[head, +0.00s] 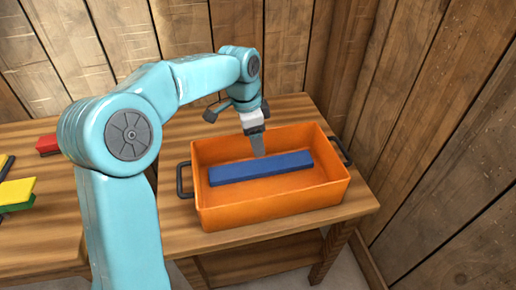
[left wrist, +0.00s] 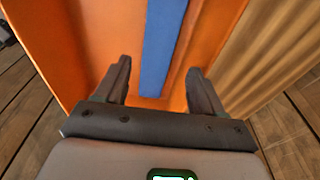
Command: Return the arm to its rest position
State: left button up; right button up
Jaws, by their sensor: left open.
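My left arm reaches in from the left, and its gripper (head: 258,150) points down into an orange crate (head: 270,208). A blue bar (head: 260,167) lies flat on the crate's floor, and the gripper's tips are just above or behind it in the head view. I cannot tell the exact gap between the fingertips and the bar. My right gripper is not in view.
The crate stands on a wooden table (head: 185,232) with dark handles at its sides. A red block (head: 47,144) and a yellow block (head: 16,192) on a green one lie on the left surface. Wooden walls (head: 440,130) close off the back and right.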

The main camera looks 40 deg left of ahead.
pick_arm(q)
jog(key=shift+s+a+r, duration=0.1)
jog(key=shift+s+r, duration=0.05)
jog(key=shift+r, duration=1)
jog(key=shift+s+f, duration=0.1)
jog(key=shift+s, duration=0.05)
